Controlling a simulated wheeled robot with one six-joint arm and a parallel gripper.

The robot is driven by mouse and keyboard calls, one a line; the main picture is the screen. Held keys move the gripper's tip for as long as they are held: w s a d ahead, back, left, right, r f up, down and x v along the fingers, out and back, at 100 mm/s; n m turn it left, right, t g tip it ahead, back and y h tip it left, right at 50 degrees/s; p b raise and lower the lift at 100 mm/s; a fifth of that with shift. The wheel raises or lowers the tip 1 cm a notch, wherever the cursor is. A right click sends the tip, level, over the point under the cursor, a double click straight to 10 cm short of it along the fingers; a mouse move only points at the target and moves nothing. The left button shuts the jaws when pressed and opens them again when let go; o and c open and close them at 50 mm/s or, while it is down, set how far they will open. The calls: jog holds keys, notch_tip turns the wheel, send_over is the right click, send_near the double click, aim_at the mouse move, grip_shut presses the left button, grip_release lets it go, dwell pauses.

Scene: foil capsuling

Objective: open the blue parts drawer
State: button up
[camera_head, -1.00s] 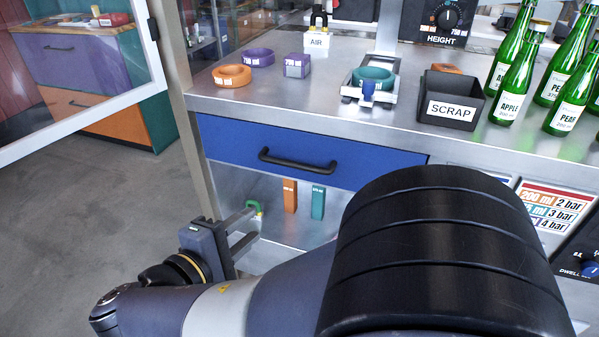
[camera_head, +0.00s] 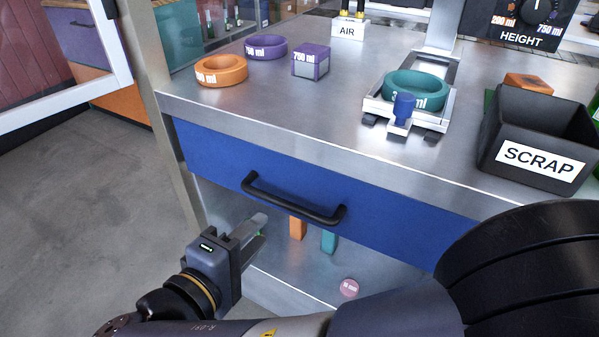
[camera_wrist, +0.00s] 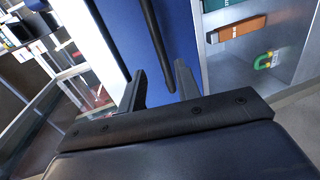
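The blue parts drawer (camera_head: 380,214) is shut, its front flush under the steel worktop. Its black bar handle (camera_head: 293,203) runs across the front. My gripper (camera_head: 258,232) is in front of the drawer, just below and to the left of the handle's middle. The handle appears to be apart from the fingers.
On the worktop (camera_head: 310,115) are an orange ring (camera_head: 221,70), a purple ring (camera_head: 266,47), a purple block (camera_head: 311,61), a teal ring (camera_head: 416,90) in a metal fixture and a black SCRAP bin (camera_head: 535,140). An orange block (camera_head: 298,228) and a teal block (camera_head: 329,241) stand below the drawer.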

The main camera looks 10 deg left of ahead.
aim_at(284, 207)
jog(key=b+x, duration=0.2)
jog(key=x, duration=0.8)
grip_shut()
dwell(0.4)
